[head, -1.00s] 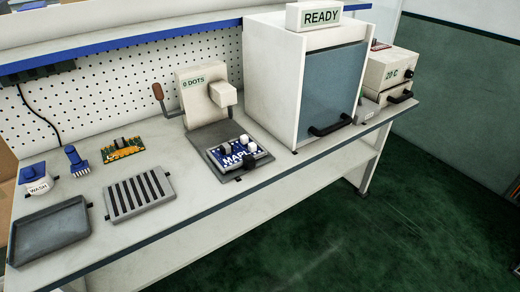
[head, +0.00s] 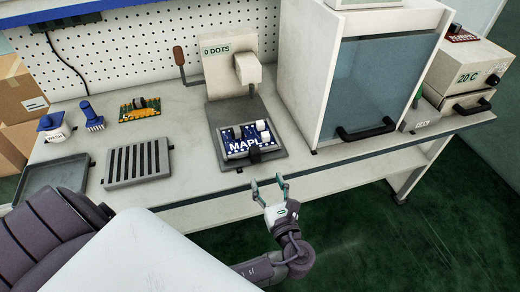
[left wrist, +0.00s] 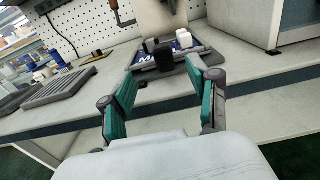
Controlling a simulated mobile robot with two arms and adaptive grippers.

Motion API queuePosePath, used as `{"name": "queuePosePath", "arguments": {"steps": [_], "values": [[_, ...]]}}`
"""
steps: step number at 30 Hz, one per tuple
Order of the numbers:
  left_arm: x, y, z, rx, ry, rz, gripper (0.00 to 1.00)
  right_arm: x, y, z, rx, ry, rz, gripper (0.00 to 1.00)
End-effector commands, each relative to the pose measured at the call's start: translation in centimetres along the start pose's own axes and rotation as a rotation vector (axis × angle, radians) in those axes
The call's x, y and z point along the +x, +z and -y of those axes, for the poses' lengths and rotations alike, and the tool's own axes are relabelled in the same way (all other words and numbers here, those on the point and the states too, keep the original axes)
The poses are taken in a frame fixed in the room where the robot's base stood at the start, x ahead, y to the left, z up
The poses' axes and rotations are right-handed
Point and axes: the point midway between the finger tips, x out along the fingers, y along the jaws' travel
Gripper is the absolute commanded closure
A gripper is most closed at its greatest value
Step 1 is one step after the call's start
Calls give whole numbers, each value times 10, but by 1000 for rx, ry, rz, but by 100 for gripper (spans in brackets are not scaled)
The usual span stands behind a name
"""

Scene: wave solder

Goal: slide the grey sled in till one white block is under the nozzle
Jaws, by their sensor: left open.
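The grey sled (head: 228,157) holds a blue board marked MAPL (head: 243,145) with white blocks (head: 263,127) at its right side. A dark knob (head: 255,156) sits at the sled's front edge. The sled is on the dark base of the dispenser, in front of the white nozzle head (head: 248,68); the blocks are in front of the head, not below it. My left gripper (head: 268,183) is open and empty, just off the bench's front edge, short of the sled. In the left wrist view the sled (left wrist: 145,67) shows beyond the parted fingers (left wrist: 164,70). My right gripper is not visible.
A panel on the dispenser reads 0 DOTS (head: 214,48). A brown-handled lever (head: 180,57) is on its left. A white cabinet with a glass front (head: 375,85) stands to the right. A slotted grey rack (head: 138,162) and a grey tray (head: 50,177) lie to the left.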

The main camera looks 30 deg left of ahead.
Motion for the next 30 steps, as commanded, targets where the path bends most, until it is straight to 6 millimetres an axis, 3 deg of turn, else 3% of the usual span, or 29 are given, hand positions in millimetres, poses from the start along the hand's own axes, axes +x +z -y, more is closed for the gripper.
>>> {"name": "queuePosePath", "arguments": {"steps": [6, 15, 21, 29, 30], "values": [[50, 2, 0, 2, 1, 4, 40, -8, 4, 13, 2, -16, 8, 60], [100, 0, 0, 2, 0, 0, 40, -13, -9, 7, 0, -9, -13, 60], [113, -1, 0, -1, -1, -3, 40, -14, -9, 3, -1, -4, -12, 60], [114, -1, 0, -1, -1, -3, 40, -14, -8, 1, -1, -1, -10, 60], [114, -1, 0, -1, -1, -3, 45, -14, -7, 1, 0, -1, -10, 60]]}}
